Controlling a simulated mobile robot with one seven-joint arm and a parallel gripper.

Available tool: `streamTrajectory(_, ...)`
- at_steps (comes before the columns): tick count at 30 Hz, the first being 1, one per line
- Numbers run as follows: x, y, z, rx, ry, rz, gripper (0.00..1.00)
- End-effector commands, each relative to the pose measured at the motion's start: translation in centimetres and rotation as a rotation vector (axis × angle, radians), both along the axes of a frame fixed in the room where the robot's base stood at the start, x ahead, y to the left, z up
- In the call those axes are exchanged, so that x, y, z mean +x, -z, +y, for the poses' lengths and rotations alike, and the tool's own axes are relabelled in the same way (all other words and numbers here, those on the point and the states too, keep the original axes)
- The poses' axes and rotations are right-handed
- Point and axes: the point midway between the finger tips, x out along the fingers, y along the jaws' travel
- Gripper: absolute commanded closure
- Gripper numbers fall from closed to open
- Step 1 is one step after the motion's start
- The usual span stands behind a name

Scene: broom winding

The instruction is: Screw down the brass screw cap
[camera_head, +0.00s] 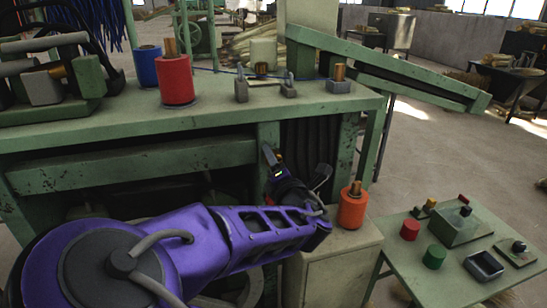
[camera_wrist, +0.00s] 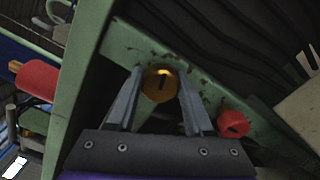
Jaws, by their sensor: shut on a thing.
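The brass screw cap (camera_wrist: 161,84) is a round gold disc with a dark slot, seen face-on in the wrist view. It sits at the green frame of the bench. My gripper (camera_wrist: 160,76) is shut on it, with one grey finger on each side. In the head view my gripper (camera_head: 284,163) is below the bench top at the front green leg. A small bit of the brass shows there, and the rest is hidden by the gripper. I cannot tell how deep the cap sits.
The green bench top (camera_head: 215,115) overhangs my gripper. A red spool (camera_head: 175,80) and a blue spool (camera_head: 148,66) stand on it. An orange spool (camera_head: 352,208) stands on a cabinet (camera_head: 330,262) close to my arm's right. A control table (camera_head: 450,275) stands at lower right.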

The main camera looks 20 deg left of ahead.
Motion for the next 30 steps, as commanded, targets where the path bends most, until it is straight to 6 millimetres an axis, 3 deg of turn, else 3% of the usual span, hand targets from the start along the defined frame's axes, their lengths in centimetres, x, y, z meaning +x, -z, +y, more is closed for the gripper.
streamTrajectory(30,0.14,0.01,-0.12,0.831,-0.003,0.498,1.00)
